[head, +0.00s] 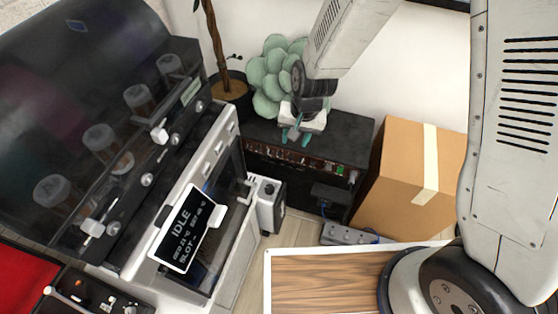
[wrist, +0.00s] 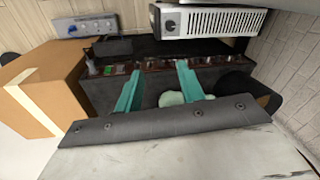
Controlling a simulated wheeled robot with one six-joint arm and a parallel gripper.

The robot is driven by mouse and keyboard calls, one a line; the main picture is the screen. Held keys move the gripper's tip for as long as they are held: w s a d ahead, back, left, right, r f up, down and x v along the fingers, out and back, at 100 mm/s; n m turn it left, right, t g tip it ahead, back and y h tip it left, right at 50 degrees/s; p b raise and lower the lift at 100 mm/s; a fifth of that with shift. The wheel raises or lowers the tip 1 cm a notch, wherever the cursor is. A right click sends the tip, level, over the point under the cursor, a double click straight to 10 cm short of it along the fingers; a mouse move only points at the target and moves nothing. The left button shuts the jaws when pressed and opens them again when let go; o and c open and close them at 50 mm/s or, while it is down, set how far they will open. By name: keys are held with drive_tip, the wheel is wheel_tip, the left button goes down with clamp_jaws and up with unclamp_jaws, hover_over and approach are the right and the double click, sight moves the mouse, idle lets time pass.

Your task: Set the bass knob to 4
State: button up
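A black amplifier (head: 340,140) stands against the wall, with a row of small knobs on its front panel (head: 292,163). The panel also shows in the wrist view (wrist: 196,62), with a lit green switch (wrist: 107,70) at its left end there. The labels are too small to read, so I cannot tell which knob is bass or its setting. My gripper (head: 296,137) is above the amplifier's top, near the front edge. In the wrist view its teal fingers (wrist: 161,66) are apart with nothing held between them, and their tips appear near the knob row. Contact cannot be told.
A cardboard box (head: 400,185) stands right of the amplifier, a plant (head: 275,72) behind it. A machine with an IDLE screen (head: 187,230) and a small white unit (head: 266,212) are at left.

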drive_tip(key=s+a+f+m+h, duration=0.1)
drive_tip(key=s+a+f, duration=0.1)
drive_tip(key=f, duration=0.8)
drive_tip(key=s+a+f, duration=0.1)
drive_tip(key=a+f, duration=0.2)
drive_tip(key=f, duration=0.6)
drive_tip(key=m+t, duration=0.9)
drive_tip(key=t, duration=0.6)
approach(279, 157)
drive_tip(key=w, duration=0.2)
drive_tip(key=w+f, duration=0.1)
drive_tip(key=w, duration=0.5)
drive_tip(key=shift+a+f, duration=0.1)
drive_tip(key=shift+f, duration=0.15)
drive_tip(key=shift+s, duration=0.1)
clamp_jaws()
